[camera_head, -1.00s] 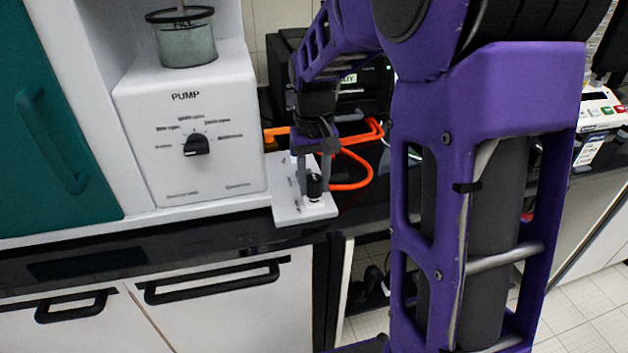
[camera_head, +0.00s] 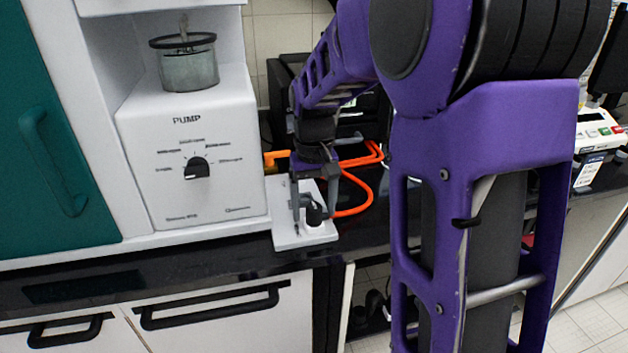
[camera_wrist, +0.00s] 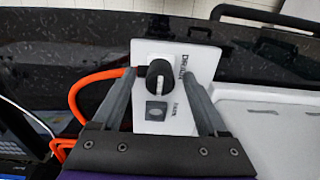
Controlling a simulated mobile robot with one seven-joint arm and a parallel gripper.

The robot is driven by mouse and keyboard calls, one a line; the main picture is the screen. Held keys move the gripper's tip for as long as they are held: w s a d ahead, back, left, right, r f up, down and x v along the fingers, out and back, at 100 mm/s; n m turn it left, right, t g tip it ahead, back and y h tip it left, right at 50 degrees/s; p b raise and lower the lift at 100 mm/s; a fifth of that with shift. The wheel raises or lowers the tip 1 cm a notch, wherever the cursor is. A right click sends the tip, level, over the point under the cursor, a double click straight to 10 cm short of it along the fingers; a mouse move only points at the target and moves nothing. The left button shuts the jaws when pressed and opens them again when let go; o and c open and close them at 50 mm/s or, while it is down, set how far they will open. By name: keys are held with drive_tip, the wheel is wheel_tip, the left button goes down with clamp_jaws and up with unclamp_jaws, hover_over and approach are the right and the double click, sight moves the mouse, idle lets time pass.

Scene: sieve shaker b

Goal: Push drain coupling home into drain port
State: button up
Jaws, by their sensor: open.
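The drain coupling (camera_head: 314,213) is a small black piece standing on a white collar on the white plate (camera_head: 289,240). In the wrist view the coupling (camera_wrist: 157,70) is dark and rounded with a pale stripe, beside lettering that seems to read DRAIN. The drain port is hidden beneath it, so I cannot tell how deep it sits. My gripper (camera_head: 314,216) is open, pointing down, with one finger on each side of the coupling. In the wrist view the fingers of my gripper (camera_wrist: 159,75) stand apart from it, with visible gaps. A grey square socket (camera_wrist: 156,111) on the plate looks empty.
An orange hose (camera_head: 352,212) loops right of the plate. The white pump housing (camera_head: 190,150) stands close on the left. A black device (camera_head: 285,90) is behind. The dark counter's front edge (camera_head: 200,272) runs just before the plate.

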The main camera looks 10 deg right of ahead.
sight(313, 205)
wheel_tip(313, 205, up, 17)
drive_tip(key=p, duration=0.3)
drive_tip(key=shift+a+f, duration=0.1)
